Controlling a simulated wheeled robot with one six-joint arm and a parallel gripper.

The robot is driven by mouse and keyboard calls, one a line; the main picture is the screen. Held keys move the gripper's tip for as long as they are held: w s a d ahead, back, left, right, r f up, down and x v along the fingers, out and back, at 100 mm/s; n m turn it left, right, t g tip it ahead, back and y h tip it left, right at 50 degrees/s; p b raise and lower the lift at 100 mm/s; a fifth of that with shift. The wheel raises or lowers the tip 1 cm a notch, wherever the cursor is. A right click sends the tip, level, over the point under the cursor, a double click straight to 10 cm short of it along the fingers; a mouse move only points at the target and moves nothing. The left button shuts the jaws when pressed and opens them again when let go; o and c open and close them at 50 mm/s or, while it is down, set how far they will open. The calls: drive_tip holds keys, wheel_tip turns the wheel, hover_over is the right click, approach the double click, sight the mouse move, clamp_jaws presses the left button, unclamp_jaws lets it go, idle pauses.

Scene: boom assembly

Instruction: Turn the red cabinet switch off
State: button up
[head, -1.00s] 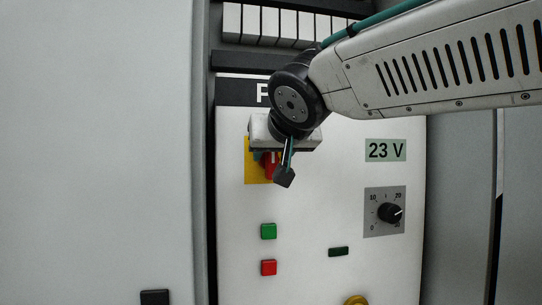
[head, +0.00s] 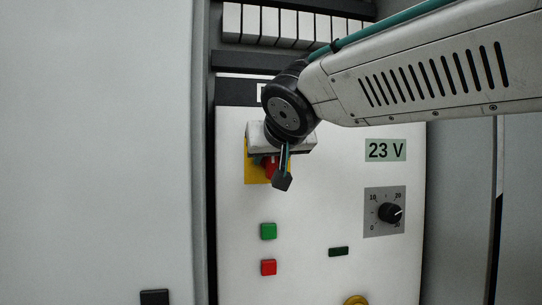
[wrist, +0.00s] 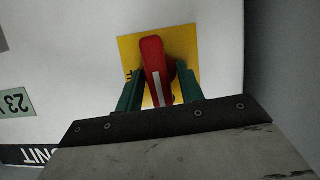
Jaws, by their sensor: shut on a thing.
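The red cabinet switch (head: 270,167) sits on a yellow plate (head: 252,176) at the upper left of the white panel. It also shows in the wrist view (wrist: 151,52), with a white stripe along its handle. The handle lies close to upright in that view, leaning slightly. My gripper (wrist: 158,78) is shut on the handle, with one green finger on each side. In the head view my gripper (head: 275,164) covers part of the switch and plate. The lower end of the handle is hidden by the gripper body in the wrist view.
Below the switch are a green button (head: 268,231) and a red button (head: 268,267). A 23 V display (head: 385,150) and a black dial (head: 390,213) are to the right. A grey wall or door (head: 100,150) stands left of the panel.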

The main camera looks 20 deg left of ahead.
drive_tip(key=n+h, duration=0.1)
drive_tip(key=n+t, duration=0.1)
drive_tip(key=n, duration=0.1)
drive_tip(key=shift+s+a+f+h, duration=0.1)
drive_tip(key=shift+s+a+h, duration=0.1)
drive_tip(key=shift+h, duration=0.2)
drive_tip(key=n+t, duration=0.1)
drive_tip(key=n+t+h, duration=0.1)
drive_tip(key=n, duration=0.1)
drive_tip(key=shift+a+f, duration=0.15)
drive_tip(key=shift+a, duration=0.05)
drive_tip(key=n, duration=0.2)
drive_tip(key=n+t+h, duration=0.1)
drive_tip(key=n, duration=0.1)
drive_tip(key=shift+s+f+t, duration=0.1)
drive_tip(key=shift+f+t, duration=0.1)
drive_tip(key=shift+t, duration=0.1)
drive_tip(key=shift+f+n+t, duration=0.15)
drive_tip(key=shift+n+t, duration=0.55)
drive_tip(key=shift+n, duration=0.8)
drive_tip(key=o, duration=0.6)
